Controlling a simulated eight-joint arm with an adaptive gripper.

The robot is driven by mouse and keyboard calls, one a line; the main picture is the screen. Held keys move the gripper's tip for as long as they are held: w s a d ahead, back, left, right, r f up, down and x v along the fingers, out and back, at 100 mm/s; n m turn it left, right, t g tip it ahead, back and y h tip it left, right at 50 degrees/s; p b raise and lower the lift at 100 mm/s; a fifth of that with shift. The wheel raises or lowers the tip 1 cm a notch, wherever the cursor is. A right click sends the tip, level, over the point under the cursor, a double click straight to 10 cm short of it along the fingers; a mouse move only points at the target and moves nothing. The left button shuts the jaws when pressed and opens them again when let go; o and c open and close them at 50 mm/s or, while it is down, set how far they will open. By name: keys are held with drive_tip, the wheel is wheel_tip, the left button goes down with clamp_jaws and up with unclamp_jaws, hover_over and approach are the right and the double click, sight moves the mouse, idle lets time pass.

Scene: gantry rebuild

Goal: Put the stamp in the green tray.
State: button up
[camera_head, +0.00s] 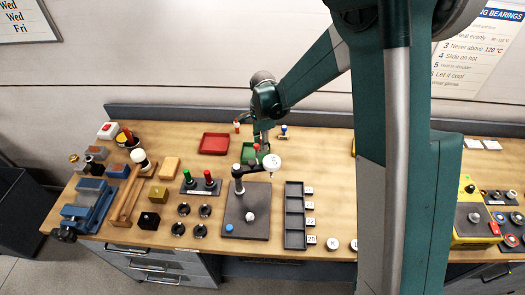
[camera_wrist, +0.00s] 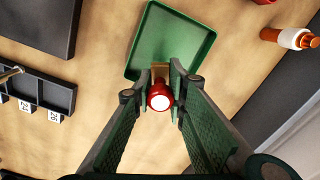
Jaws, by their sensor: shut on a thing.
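My gripper (camera_wrist: 161,84) is shut on the stamp (camera_wrist: 160,97), which has a round red knob with a pale top and a tan part showing between the fingertips. The green tray (camera_wrist: 150,30) lies just beyond the fingertips in the wrist view, and the stamp overlaps its near edge there. In the head view my gripper (camera_head: 261,148) is over the green tray (camera_head: 246,149), with the red knob of the stamp (camera_head: 256,146) showing. The stamp's lower end is hidden, so I cannot tell its height above the tray.
A red tray (camera_head: 214,136) lies to the left of the green tray. An orange-and-white bottle (camera_wrist: 290,38) and a blue-topped item (camera_head: 283,130) stand nearby. A dark plate (camera_head: 260,195) with a post and round head, and a black compartment tray (camera_head: 294,238), are in front.

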drive_tip(key=shift+f, duration=1.85)
drive_tip(key=shift+f, duration=0.1)
drive_tip(key=o, duration=0.9)
drive_tip(key=shift+r, duration=6.1)
drive_tip(key=shift+d, duration=0.1)
